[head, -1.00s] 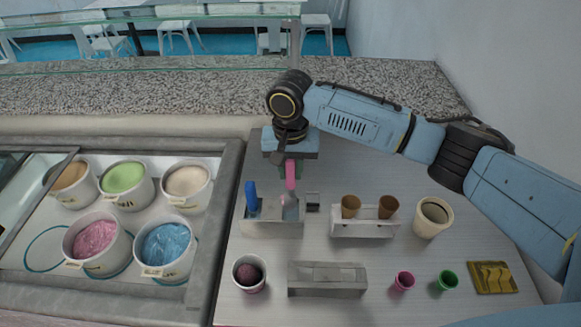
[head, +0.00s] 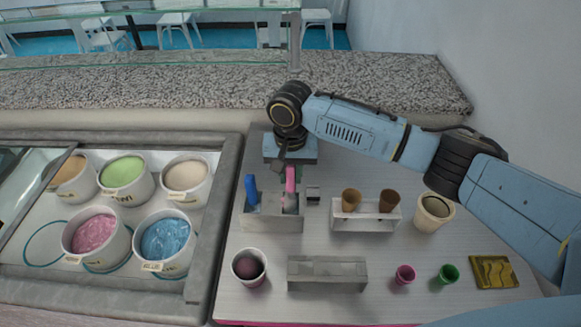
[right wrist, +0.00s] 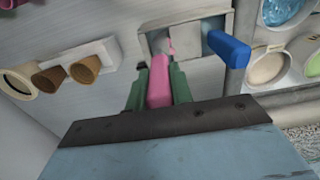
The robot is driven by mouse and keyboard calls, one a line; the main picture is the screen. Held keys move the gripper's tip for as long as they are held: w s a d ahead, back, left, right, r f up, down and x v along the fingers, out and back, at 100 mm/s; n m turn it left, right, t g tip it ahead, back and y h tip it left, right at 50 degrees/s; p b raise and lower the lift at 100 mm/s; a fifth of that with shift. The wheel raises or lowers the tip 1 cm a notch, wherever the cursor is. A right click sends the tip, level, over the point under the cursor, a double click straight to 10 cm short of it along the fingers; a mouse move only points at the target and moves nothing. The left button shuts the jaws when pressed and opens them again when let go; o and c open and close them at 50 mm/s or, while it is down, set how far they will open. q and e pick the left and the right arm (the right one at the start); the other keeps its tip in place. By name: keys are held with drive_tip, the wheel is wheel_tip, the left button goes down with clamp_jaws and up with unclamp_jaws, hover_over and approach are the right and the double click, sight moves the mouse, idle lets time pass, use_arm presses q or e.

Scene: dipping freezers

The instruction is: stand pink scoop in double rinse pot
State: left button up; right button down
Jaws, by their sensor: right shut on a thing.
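The pink scoop (head: 291,184) is upright, its lower end inside the right part of the grey double rinse pot (head: 272,223). In the right wrist view the pink handle (right wrist: 159,82) runs between my fingers towards the pot (right wrist: 187,22). My right gripper (head: 290,172) is shut on the handle from behind and above; its green fingers (right wrist: 157,85) flank it. A blue-handled scoop (head: 251,190) stands in the pot's left part and also shows in the right wrist view (right wrist: 229,48). Whether the pink scoop rests on the pot's floor is hidden. My left gripper is not in view.
A holder (head: 365,217) with two cones stands right of the pot, with a cream tub (head: 433,213) beyond. A grey block (head: 327,274) and a cup (head: 249,268) are in front. The freezer (head: 205,250) with several tubs lies left.

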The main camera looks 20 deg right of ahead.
sight(291, 189)
drive_tip(key=shift+f+b, duration=0.65)
drive_tip(key=shift+f, duration=1.85)
drive_tip(key=shift+f, duration=0.5)
drive_tip(key=c, duration=1.1)
unclamp_jaws()
drive_tip(key=shift+c, duration=0.2)
drive_tip(key=shift+r, duration=0.1)
wheel_tip(291, 189, up, 13)
drive_tip(key=shift+r+b, duration=0.15)
drive_tip(key=shift+b, duration=0.4)
